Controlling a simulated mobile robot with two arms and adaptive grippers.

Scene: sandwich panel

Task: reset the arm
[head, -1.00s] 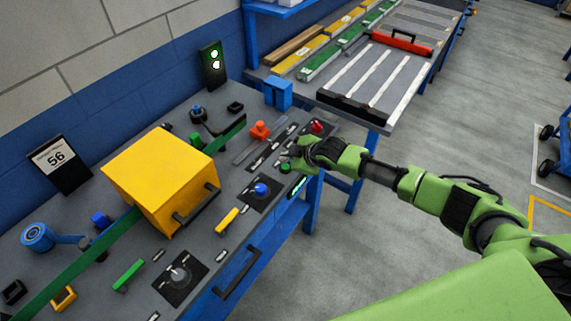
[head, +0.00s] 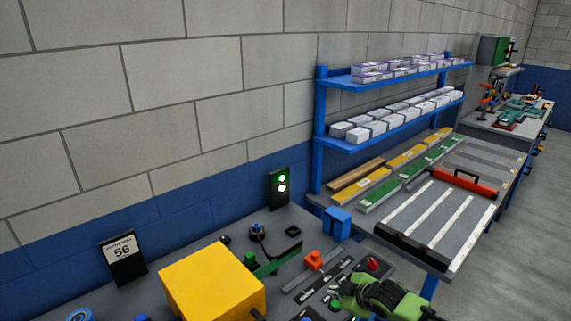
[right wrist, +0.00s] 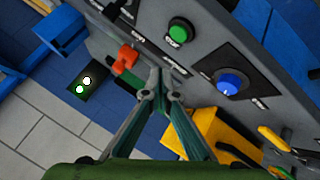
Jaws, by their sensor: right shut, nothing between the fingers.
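My right gripper (right wrist: 168,90) is shut and empty. In the right wrist view its fingers meet in front of the control panel (right wrist: 215,50), near an orange lever (right wrist: 125,60) and a green button (right wrist: 180,31). In the head view my green right arm (head: 375,293) comes in at the bottom, over the right end of the panel by the red button (head: 372,264) and the orange lever (head: 315,260). I cannot tell whether the gripper touches anything. My left gripper is in neither view.
A yellow box (head: 212,282) stands on the panel bench. A blue knob (right wrist: 230,84) sits beside the green button. A table (head: 470,213) with strips and blue shelves (head: 385,78) lie to the right.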

